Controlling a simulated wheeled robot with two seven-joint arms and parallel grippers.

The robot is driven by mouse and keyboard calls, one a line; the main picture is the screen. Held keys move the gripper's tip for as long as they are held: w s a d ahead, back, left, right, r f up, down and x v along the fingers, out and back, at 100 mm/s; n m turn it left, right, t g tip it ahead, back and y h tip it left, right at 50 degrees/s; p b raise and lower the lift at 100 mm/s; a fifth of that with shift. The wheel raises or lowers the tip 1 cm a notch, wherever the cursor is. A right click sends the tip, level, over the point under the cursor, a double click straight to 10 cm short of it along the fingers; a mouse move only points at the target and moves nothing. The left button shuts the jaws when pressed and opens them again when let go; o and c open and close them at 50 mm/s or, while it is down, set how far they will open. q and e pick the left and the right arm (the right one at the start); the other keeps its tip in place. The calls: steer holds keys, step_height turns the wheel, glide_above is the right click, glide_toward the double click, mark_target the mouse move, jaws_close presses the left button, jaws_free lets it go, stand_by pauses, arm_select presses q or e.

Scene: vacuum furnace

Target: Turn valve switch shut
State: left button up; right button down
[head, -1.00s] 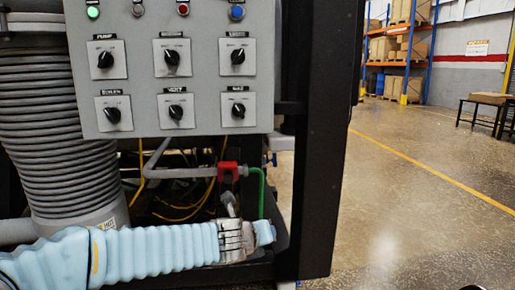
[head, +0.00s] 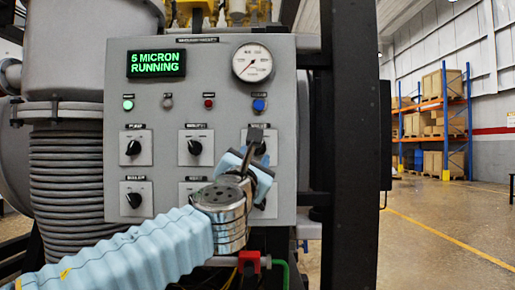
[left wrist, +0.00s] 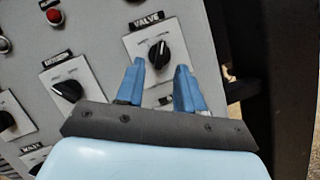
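The valve switch is a black rotary knob on a white plate under a "VALVE" label; the left wrist view shows it (left wrist: 158,54) with its pointer end up and slightly right. In the head view its plate (head: 270,138) is at the right of the upper switch row, partly hidden by my left gripper. My left gripper (head: 248,160) is in front of the panel with its blue fingers apart. In the left wrist view the fingertips (left wrist: 160,70) lie just below the knob, one on each side, with a gap between them and nothing held. Contact cannot be told. My right gripper is not in view.
The grey panel (head: 115,95) holds several other knobs, coloured buttons, a gauge (head: 252,62) and a green display (head: 156,64) reading "5 MICRON RUNNING". A black frame post (head: 350,150) stands right of the panel. Open floor (head: 430,235) lies beyond it.

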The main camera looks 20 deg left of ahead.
mark_target(257, 152)
arm_select(q)
steer(key=shift+p+x, duration=0.35)
steer(key=shift+x, duration=1.65)
jaws_close()
